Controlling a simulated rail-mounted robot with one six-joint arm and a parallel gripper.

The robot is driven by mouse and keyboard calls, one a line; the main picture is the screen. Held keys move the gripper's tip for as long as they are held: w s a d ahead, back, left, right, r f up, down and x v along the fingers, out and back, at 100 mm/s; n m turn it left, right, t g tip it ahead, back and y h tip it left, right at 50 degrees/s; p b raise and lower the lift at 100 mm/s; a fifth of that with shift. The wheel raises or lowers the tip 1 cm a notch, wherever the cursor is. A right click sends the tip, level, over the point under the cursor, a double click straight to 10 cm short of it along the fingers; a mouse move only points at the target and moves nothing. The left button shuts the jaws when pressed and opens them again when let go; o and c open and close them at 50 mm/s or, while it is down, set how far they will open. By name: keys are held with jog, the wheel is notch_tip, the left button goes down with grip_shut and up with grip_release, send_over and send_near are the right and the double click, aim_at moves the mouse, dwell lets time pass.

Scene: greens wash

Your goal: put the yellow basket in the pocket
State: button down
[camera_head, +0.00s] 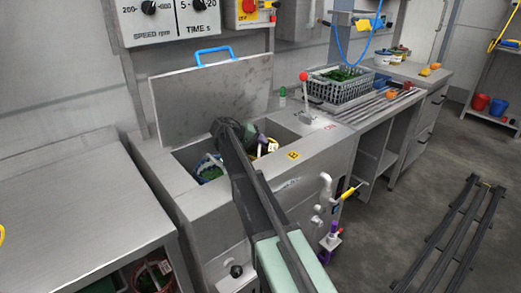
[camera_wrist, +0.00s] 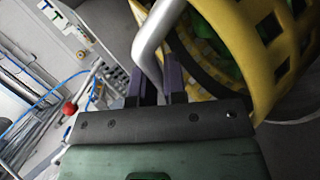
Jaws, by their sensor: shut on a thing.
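The yellow basket (camera_wrist: 240,55) fills the right of the wrist view, strongly tilted in that picture, with green showing through its holes. Its grey metal handle (camera_wrist: 150,45) runs between the two dark purple fingers of my gripper (camera_wrist: 156,85), which is shut on it. A blue basket (camera_head: 206,171) with greens sits in the left of the basin. I cannot make out an empty pocket.
The washer lid (camera_head: 212,97) stands open behind the basin, with a blue handle on top. A red-knobbed lever (camera_head: 305,92) rises right of the basin. A grey crate of greens (camera_head: 340,84) stands on the drainboard. The left counter (camera_head: 75,195) is clear.

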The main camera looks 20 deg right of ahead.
jog(key=c, duration=1.2)
grip_release()
jog(key=shift+r, duration=0.2)
jog(key=p+v, duration=0.4)
jog(key=v, duration=0.3)
jog(key=shift+a+r, duration=0.15)
jog(key=shift+a, duration=0.1)
